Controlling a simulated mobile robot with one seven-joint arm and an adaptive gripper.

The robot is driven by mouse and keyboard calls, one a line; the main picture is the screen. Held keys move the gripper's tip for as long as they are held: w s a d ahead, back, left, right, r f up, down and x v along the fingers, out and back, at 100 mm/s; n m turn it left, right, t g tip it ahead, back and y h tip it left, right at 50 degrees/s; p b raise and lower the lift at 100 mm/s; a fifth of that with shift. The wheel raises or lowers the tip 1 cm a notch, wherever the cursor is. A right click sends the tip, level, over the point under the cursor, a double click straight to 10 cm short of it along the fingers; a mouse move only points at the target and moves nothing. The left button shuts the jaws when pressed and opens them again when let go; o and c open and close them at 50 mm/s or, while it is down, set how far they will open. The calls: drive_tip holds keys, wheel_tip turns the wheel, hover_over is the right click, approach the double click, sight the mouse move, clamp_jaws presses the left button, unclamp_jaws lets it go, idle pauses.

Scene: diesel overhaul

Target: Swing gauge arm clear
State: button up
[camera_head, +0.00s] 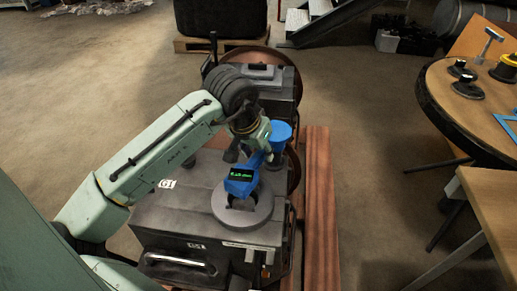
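The blue gauge head with a lit green readout (241,180) sits over a grey ring (249,212) on top of the dark engine block (165,215). A blue arm runs up from the gauge head towards a round blue cap (281,131) at its right. My gripper (247,150) is at the upper end of this blue arm, pointing down. It overlaps the arm in the picture. Its fingers are small and partly hidden, so I cannot tell whether they grip the arm.
The engine stands on reddish wooden beams (319,215), with a large wheel (262,57) at its far end. A round table (470,105) with dark knobbed parts (467,87) stands at the right. A wooden bench (490,195) is at the lower right. Open floor lies left of the engine.

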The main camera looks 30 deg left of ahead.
drive_tip(key=shift+c, duration=0.2)
clamp_jaws()
idle(0.3)
idle(0.4)
